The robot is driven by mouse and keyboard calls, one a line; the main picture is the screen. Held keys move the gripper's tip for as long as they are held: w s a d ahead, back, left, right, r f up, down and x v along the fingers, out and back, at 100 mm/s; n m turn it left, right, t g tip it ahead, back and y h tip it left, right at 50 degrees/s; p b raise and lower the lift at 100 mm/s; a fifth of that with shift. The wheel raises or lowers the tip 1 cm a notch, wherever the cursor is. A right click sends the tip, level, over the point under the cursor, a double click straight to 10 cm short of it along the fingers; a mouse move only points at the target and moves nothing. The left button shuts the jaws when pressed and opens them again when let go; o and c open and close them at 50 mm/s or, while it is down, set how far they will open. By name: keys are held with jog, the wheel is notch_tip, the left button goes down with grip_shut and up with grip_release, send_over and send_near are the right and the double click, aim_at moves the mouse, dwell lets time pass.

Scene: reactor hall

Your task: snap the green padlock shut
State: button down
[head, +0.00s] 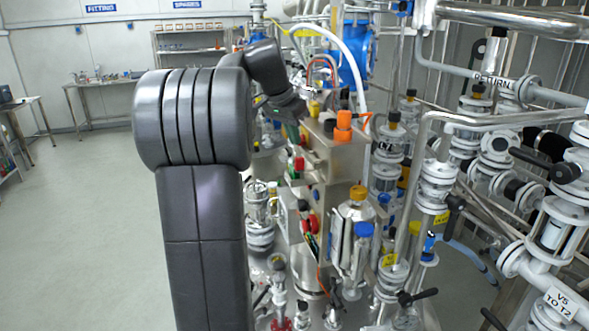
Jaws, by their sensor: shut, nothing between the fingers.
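My gripper (293,117) is at the end of my dark arm, at the left edge of the steel cabinet (343,158), pointing down and away from me. It is small and partly merged with the dark wrist; it is shut and empty. A small dark green patch (292,133) shows just below it, beside the cabinet. It may be the green padlock, but its body and shackle are too small and too covered to make out. I cannot tell whether the shackle is open, or whether the gripper touches it.
Orange, yellow and red fittings stand on the cabinet top, with an orange knob (343,126) near its front. A white hose (345,50) arches behind. Dense pipes and valves fill the right, including a return pipe (490,80). The floor (80,220) at left is clear.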

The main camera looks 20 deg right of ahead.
jog(key=shift+f+b, duration=0.9)
jog(key=shift+f, duration=0.6)
dwell(0.5)
notch_tip(320, 180, up, 4)
jog(key=p, duration=0.3)
jog(key=shift+r+p, duration=0.2)
jog(key=shift+p, duration=0.2)
jog(key=shift+r, duration=0.85)
jog(key=shift+f, duration=0.15)
jog(key=shift+f, duration=0.5)
jog(key=b, duration=0.4)
send_over(293, 163)
jog(key=s, duration=0.1)
notch_tip(293, 163, down, 5)
jog(key=shift+a, duration=0.15)
jog(key=shift+r+p, duration=0.3)
jog(key=shift+r, duration=0.1)
